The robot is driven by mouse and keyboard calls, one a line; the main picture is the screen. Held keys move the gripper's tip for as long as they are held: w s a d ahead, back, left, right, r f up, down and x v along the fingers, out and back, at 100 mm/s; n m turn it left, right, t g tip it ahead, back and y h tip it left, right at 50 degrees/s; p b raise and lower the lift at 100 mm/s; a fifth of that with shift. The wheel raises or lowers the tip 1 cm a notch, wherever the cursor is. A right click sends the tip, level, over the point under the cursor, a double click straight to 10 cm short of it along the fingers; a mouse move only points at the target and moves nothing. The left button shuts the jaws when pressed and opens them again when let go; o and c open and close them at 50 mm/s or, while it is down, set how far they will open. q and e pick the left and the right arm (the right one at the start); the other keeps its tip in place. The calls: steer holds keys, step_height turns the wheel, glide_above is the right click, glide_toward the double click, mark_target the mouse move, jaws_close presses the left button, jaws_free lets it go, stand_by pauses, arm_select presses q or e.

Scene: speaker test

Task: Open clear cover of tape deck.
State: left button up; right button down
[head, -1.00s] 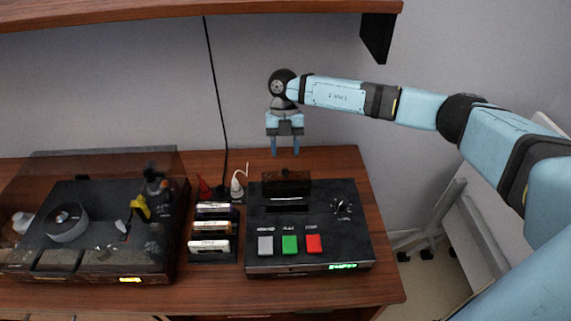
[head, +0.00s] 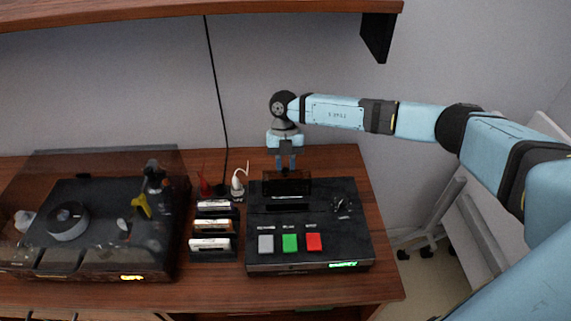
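The tape deck (head: 356,243) is a black box at the right of the wooden table, with a grey, a green and a red button. Its small dark see-through cover (head: 287,188) stands upright at the rear over a slot. My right gripper (head: 286,167) points down just at the cover's top edge, from above and behind. Its fingers look close together with a narrow gap; their tips are partly hidden, so I cannot tell whether they touch or hold the cover. My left gripper is out of view.
Several cassettes in black holders (head: 212,243) stand left of the deck. A turntable under a large clear cover (head: 100,165) fills the table's left. Plugs (head: 238,186) and a cable (head: 218,95) are behind. A wooden shelf (head: 200,10) hangs above.

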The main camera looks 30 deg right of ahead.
mark_target(286, 172)
steer(key=shift+s+a+r+t+h+p, duration=0.1)
steer(key=shift+s+r+t+h+p, duration=0.1)
steer(key=shift+r+t+p, duration=0.25)
steer(key=shift+s+r+t+h+p, duration=0.15)
steer(key=shift+r+t+p, duration=0.1)
steer(key=shift+r+p, duration=0.3)
steer(key=shift+s+a+r+p, duration=0.25)
steer(key=shift+s+r+p, duration=0.1)
steer(key=shift+p, duration=0.15)
steer(key=shift+s+f, duration=0.1)
steer(key=c, duration=1.3)
jaws_free()
steer(key=shift+a, duration=0.1)
steer(key=o, duration=0.3)
steer(key=shift+o, duration=0.2)
steer(key=shift+s, duration=0.15)
